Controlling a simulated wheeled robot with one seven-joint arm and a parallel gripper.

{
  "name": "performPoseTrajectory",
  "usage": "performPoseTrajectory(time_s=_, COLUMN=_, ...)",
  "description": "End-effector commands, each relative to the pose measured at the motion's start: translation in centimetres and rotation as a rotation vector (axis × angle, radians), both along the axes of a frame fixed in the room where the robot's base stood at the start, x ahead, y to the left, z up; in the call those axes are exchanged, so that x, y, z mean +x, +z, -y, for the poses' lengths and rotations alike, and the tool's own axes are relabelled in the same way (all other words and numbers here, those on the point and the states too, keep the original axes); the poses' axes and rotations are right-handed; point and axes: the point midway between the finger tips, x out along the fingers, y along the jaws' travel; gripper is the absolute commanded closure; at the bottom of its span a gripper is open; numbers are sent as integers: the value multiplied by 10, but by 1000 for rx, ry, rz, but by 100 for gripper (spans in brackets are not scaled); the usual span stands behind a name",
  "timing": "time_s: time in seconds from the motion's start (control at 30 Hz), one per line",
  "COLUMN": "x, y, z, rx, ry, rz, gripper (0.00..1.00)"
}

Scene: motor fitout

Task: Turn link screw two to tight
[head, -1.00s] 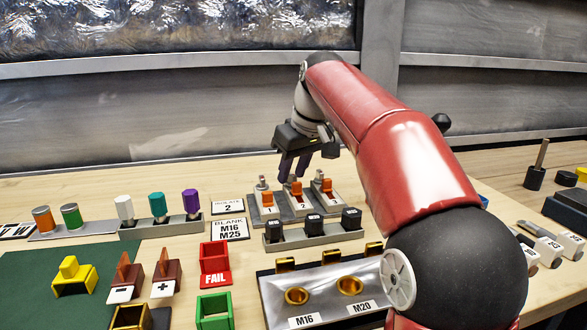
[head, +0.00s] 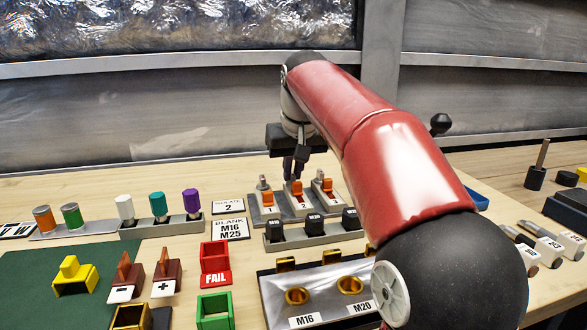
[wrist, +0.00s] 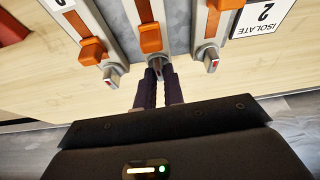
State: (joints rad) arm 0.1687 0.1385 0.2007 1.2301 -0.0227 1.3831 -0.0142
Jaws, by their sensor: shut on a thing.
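Three grey link units with orange levers stand in a row on a plate in the head view. The middle unit (head: 297,190) is link two, between a left unit (head: 266,200) and a right unit (head: 324,189). My gripper (head: 294,174) points down at the back end of the middle unit. In the wrist view its dark fingers (wrist: 156,78) are close together on the middle unit's screw head (wrist: 157,64), which is mostly hidden. The neighbouring screws (wrist: 112,76) and (wrist: 211,62) show small red marks and stand clear of my fingers.
A sign reading ISOLATE 2 (head: 228,206) lies left of the units. A rail of black-capped blocks (head: 313,227) stands in front, with a metal M16/M20 plate (head: 335,290) nearer. The neighbouring link units leave little side room. Bare table lies behind the units.

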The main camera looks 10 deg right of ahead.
Motion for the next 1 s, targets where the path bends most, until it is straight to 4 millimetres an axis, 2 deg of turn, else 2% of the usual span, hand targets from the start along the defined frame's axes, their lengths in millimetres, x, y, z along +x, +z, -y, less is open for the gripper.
performPoseTrajectory(time_s=0.37, x=0, y=0, z=0, rx=1, ry=-41, rz=0, gripper=100)
performPoseTrajectory(time_s=0.4, x=0, y=0, z=0, rx=0, ry=-40, rz=0, gripper=89)
performPoseTrajectory(time_s=0.57, x=0, y=0, z=0, rx=0, ry=-40, rz=0, gripper=68)
performPoseTrajectory(time_s=0.87, x=-1, y=2, z=0, rx=0, ry=-39, rz=1, gripper=68)
performPoseTrajectory(time_s=1.0, x=-6, y=16, z=0, rx=0, ry=-38, rz=3, gripper=68)
